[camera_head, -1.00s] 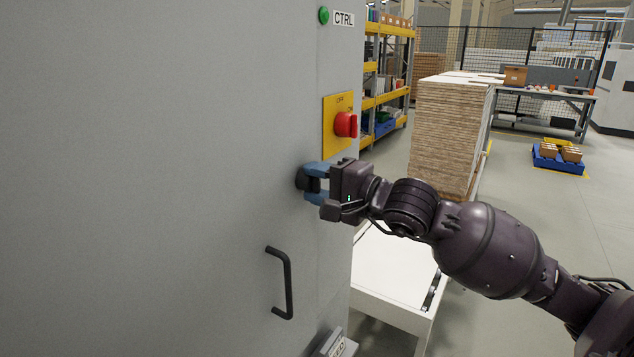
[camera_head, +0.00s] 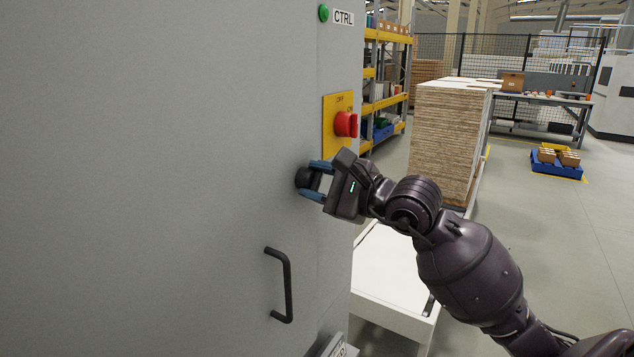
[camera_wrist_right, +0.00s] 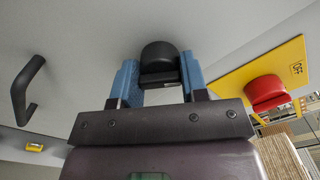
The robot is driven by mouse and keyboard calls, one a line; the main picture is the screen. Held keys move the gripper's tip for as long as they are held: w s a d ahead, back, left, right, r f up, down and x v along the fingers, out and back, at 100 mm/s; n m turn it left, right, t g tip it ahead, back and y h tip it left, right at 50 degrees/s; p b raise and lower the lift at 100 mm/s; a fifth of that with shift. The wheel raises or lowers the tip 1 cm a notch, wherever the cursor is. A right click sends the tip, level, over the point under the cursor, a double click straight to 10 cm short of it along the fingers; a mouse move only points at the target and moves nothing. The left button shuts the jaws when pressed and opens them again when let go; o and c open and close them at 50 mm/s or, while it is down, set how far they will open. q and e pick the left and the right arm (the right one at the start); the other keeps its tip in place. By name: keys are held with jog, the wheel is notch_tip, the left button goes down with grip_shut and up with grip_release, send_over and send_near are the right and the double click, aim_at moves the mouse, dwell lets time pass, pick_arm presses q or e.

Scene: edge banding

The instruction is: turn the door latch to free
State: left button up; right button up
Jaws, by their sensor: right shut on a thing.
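The door latch is a round black knob (camera_head: 303,178) on the grey cabinet door (camera_head: 150,180), below the yellow switch plate. It also shows in the right wrist view (camera_wrist_right: 159,62) with a flat black grip bar between the fingers. My right gripper (camera_head: 316,180) has its blue fingers on both sides of the latch and is shut on it. In the right wrist view the gripper (camera_wrist_right: 160,78) has one finger at each side of the knob. The fingers hide part of the knob in the head view. My left gripper is not in view.
A red rotary switch (camera_head: 346,124) on a yellow plate (camera_head: 330,140) sits just above the gripper. A black door handle (camera_head: 287,285) sticks out below. A white table (camera_head: 395,270) and stacked boards (camera_head: 450,140) stand right of the cabinet.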

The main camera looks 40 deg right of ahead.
jog(key=m+p, duration=0.2)
jog(key=m, duration=0.2)
jog(key=shift+r+m, duration=0.1)
jog(key=shift+m, duration=0.2)
jog(key=m+p, duration=0.1)
jog(key=m, duration=0.1)
jog(key=shift+m+p, duration=0.3)
jog(key=shift+p, duration=0.1)
jog(key=shift+m+p, duration=1.05)
jog(key=shift+m, duration=0.45)
jog(key=shift+m+p, duration=0.3)
jog(key=shift+p, duration=0.1)
jog(key=o, duration=0.9)
